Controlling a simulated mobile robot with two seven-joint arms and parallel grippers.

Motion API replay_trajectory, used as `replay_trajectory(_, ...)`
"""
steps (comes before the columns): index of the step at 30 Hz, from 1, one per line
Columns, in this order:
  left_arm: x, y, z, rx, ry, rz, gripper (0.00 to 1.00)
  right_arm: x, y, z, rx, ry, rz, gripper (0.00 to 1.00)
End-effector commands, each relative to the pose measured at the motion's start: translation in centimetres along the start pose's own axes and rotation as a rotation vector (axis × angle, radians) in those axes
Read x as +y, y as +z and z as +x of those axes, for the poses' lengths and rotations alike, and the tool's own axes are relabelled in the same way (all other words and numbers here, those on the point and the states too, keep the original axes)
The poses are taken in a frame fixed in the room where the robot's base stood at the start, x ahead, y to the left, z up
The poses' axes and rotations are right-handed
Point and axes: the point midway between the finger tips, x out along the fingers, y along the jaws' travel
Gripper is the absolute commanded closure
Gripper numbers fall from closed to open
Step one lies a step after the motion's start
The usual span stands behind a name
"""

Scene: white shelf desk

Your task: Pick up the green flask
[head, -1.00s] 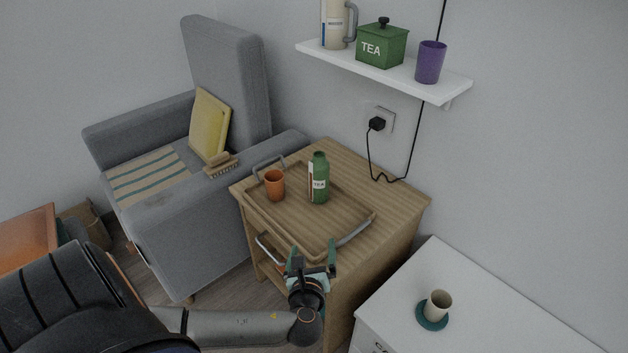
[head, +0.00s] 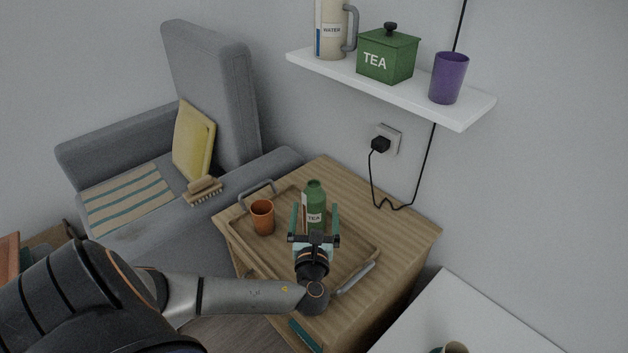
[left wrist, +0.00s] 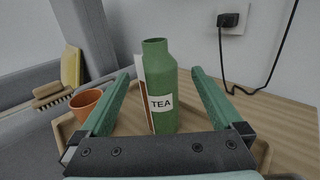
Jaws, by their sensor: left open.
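The green flask (head: 315,199), with a white label reading TEA, stands upright in the wooden tray (head: 275,262) on the wooden cabinet. My left gripper (head: 317,218) is open in front of it. In the left wrist view the flask (left wrist: 162,86) shows between the two green fingers of my left gripper (left wrist: 160,95); it looks a little beyond or level with the fingertips. I cannot tell whether either finger touches it. The flask's lower end is hidden behind the gripper. My right gripper is not in view.
An orange cup (head: 262,218) stands in the tray left of the flask; it also shows in the left wrist view (left wrist: 86,104). A white shelf (head: 400,90) above holds a jug, a green TEA box and a purple cup. A black cable hangs from a wall socket (head: 388,139).

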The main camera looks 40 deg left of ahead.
Motion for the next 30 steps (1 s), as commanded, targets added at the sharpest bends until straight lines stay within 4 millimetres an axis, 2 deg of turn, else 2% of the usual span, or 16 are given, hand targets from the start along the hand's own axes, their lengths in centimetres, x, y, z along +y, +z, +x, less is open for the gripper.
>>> replay_trajectory(3,0.0,-0.1,2.2,-0.003,0.002,-0.001,0.0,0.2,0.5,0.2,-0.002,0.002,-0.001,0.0)
replay_trajectory(11,0.1,-0.2,4.3,-0.001,0.0,-0.001,0.0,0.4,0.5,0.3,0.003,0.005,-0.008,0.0)
replay_trajectory(19,0.5,-0.6,8.2,-0.002,0.001,-0.002,0.0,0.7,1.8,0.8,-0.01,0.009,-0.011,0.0)
replay_trajectory(23,0.4,-0.5,8.9,0.0,-0.001,-0.003,0.0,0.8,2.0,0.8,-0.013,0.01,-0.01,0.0)
replay_trajectory(29,0.4,-0.5,8.9,0.001,-0.001,-0.002,0.0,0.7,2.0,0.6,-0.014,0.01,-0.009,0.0)
replay_trajectory(30,0.4,-0.5,8.9,0.001,-0.001,-0.002,0.03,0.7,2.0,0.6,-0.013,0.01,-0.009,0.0)
